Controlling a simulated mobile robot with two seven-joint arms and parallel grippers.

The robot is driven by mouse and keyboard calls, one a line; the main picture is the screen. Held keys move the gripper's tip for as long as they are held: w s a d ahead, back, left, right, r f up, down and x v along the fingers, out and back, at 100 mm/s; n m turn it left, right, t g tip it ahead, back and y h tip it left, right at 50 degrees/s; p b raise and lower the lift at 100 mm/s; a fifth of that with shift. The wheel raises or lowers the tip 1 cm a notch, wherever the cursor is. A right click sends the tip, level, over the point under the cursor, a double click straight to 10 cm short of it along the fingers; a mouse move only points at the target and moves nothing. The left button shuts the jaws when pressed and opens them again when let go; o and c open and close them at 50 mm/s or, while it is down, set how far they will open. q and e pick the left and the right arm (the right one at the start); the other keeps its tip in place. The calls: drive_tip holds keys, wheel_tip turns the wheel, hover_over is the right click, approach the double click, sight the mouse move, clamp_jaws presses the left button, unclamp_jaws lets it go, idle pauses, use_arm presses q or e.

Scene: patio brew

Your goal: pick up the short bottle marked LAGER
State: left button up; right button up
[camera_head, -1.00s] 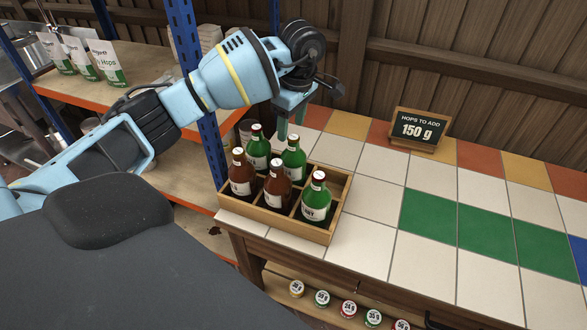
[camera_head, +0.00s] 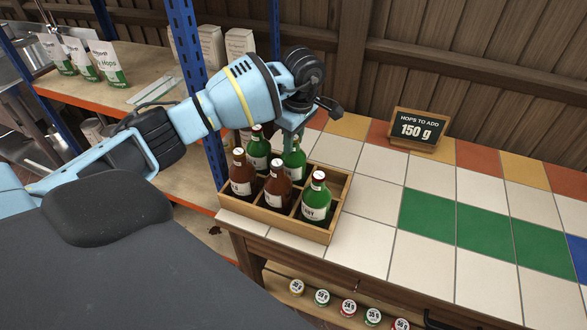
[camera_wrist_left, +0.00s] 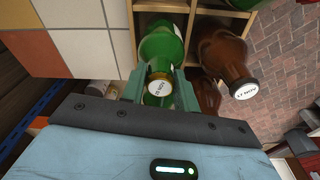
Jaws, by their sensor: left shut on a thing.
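A wooden crate (camera_head: 287,232) with compartments holds several green and brown bottles at the left end of the tiled counter. My left gripper (camera_head: 292,141) reaches down from above and is shut on the neck of the back right green bottle (camera_head: 294,163). That bottle still stands in its compartment. In the left wrist view, the fingers (camera_wrist_left: 160,88) sit on both sides of the green bottle (camera_wrist_left: 160,47), whose cap reads 10 NOV. The label of the held bottle cannot be read, so I cannot tell whether it says LAGER. My right gripper is not in view.
A green bottle (camera_head: 316,200) and a brown bottle (camera_head: 278,187) stand close in front of the held one. A brown bottle (camera_wrist_left: 229,60) is beside it in the wrist view. A sign (camera_head: 417,129) reads 150 g. The counter to the right is clear.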

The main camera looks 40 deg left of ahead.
use_arm(q)
clamp_jaws()
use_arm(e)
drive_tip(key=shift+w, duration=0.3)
use_arm(q)
drive_tip(key=shift+r, duration=0.2)
